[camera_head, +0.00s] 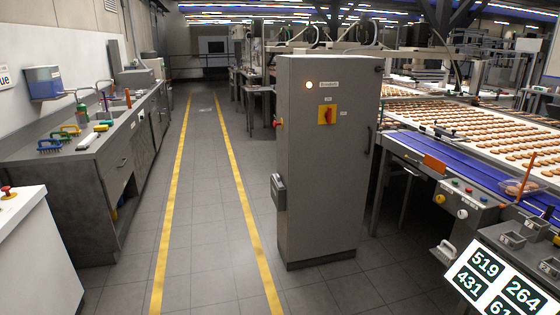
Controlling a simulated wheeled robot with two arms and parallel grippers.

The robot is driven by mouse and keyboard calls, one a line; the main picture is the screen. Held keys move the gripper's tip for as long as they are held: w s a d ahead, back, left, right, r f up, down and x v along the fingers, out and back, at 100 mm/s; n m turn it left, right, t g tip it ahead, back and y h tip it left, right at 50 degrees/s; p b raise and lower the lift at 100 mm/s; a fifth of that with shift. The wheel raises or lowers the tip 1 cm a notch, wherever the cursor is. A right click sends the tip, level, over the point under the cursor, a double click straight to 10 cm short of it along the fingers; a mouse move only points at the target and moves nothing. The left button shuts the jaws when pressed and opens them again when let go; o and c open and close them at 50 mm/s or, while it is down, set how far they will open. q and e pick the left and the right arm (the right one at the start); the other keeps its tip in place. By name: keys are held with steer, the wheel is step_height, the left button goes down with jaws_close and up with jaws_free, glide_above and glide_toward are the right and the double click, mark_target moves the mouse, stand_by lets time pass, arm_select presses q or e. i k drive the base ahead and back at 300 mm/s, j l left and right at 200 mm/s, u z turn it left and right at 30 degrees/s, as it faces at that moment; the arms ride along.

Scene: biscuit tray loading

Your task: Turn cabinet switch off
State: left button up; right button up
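A tall grey cabinet (322,190) stands upright on the tiled floor near the middle of the head view. A red switch handle on a yellow plate (327,115) is on the upper part of its front face. The handle looks roughly upright, but it is too small to tell its exact setting. A small round lamp (309,85) glows above and left of the switch. A red button (279,123) sits on the cabinet's left side. Neither of my grippers is in view.
A conveyor with rows of biscuits (480,135) and a blue belt (450,160) lies at the right. A grey counter (75,165) with brushes and bottles runs along the left. A yellow-lined aisle (200,200) is clear. A number panel (500,285) is at the lower right.

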mark_target(328, 114)
steer(key=i+l+z, duration=0.1)
steer(key=i+l, duration=0.8)
steer(key=l, duration=0.1)
